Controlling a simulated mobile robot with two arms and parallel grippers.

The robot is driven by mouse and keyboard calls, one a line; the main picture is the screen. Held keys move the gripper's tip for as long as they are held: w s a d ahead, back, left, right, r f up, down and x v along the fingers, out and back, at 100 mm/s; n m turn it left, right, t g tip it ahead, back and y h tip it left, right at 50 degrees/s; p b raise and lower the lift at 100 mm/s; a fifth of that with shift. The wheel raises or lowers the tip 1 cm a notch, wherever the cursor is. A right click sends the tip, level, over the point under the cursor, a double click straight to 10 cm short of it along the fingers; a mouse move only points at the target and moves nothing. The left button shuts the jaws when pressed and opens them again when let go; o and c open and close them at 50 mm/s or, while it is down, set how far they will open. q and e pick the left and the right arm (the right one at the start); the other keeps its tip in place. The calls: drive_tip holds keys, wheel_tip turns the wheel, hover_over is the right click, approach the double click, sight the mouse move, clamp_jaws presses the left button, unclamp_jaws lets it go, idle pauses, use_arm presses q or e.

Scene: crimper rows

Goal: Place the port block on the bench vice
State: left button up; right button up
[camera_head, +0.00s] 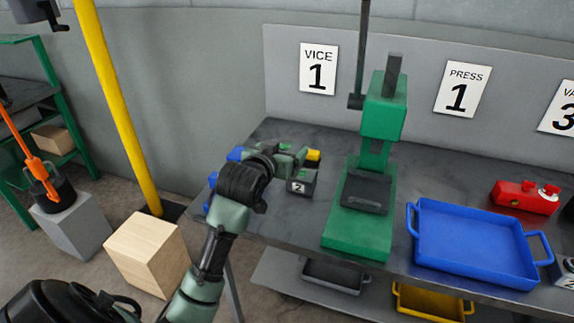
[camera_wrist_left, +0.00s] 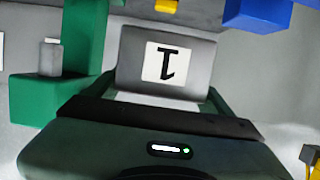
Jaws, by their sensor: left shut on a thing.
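In the left wrist view the block (camera_wrist_left: 192,66) shows a "1" label, upside down in the picture, between the green fingers (camera_wrist_left: 160,102). The bench vice is mostly hidden behind my left wrist; blue parts (camera_head: 237,154) beside the wrist, under the VICE 1 sign (camera_head: 318,69), look like it. I cannot tell whether the block touches anything below. My right gripper is not in view.
A green press (camera_head: 357,232) stands close to the right of the block. A blue tray (camera_head: 478,284) and a red part (camera_head: 524,198) are farther right on the dark bench (camera_head: 290,228). A yellow post (camera_head: 119,105) and a wooden box (camera_head: 150,252) stand left.

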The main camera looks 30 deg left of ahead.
use_arm(q)
drive_tip(key=shift+r, duration=0.85)
drive_tip(key=s+d+r+m+h+b, duration=0.1)
drive_tip(key=s+d, duration=0.3)
drive_tip(key=d, duration=0.5)
drive_tip(key=s+d+r+m+h, duration=0.1)
drive_tip(key=s+d+r+h, duration=0.1)
drive_tip(key=d, duration=0.7)
drive_tip(key=s+r, duration=0.1)
drive_tip(key=s, duration=0.1)
drive_tip(key=shift+s+d+r+m+h+b, duration=0.25)
drive_tip(key=shift+s+d+m+h+b, duration=0.05)
drive_tip(key=shift+s+m+b, duration=0.1)
